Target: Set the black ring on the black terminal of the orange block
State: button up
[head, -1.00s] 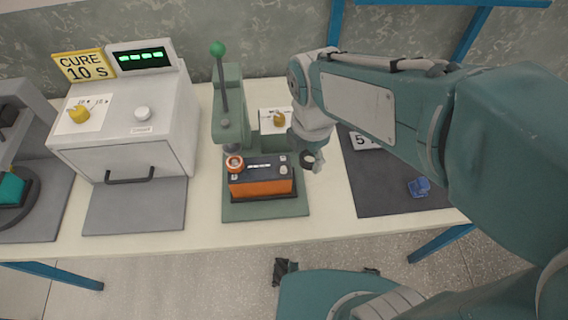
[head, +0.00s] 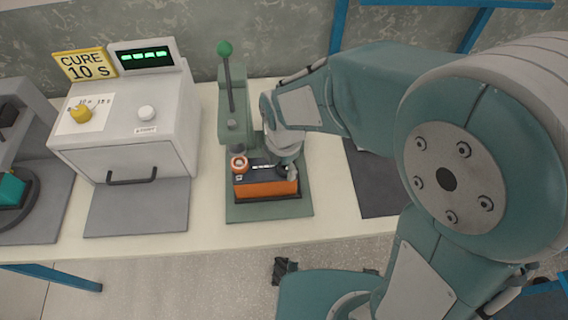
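The orange block (head: 265,190) with a dark top sits on the green base plate of the press. An orange ring (head: 239,163) is on the terminal at the left end of its top. My gripper (head: 291,172) is over the right end of the block, pointing down, and covers the terminal there. I cannot make out the black ring now; my gripper and arm hide that spot. Whether the fingers are open or shut does not show.
The green press (head: 234,115) with a green-knobbed lever stands behind the block's left end. A white curing box (head: 127,125) with a drawer handle stands left, with a grey mat (head: 137,210) in front. Another dark mat (head: 372,180) lies right, partly behind my arm.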

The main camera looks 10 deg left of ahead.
jog(key=shift+o, duration=0.9)
jog(key=shift+d, duration=0.15)
jog(key=shift+d+r, duration=0.1)
jog(key=shift+d, duration=0.25)
jog(key=shift+a+r, duration=0.1)
notch_tip(320, 180, up, 12)
jog(key=shift+a, duration=0.15)
jog(key=s+d+r+m+t, duration=0.2)
jog(key=s+d+m, duration=0.2)
jog(key=d+m, duration=0.6)
jog(key=s+d+r+m+t, duration=0.3)
jog(key=d+m, duration=0.7)
jog(key=m, duration=0.6)
jog(key=shift+s+d+m+t, duration=0.3)
jog(key=shift+s+d+m, duration=0.1)
jog(key=shift+s, duration=0.1)
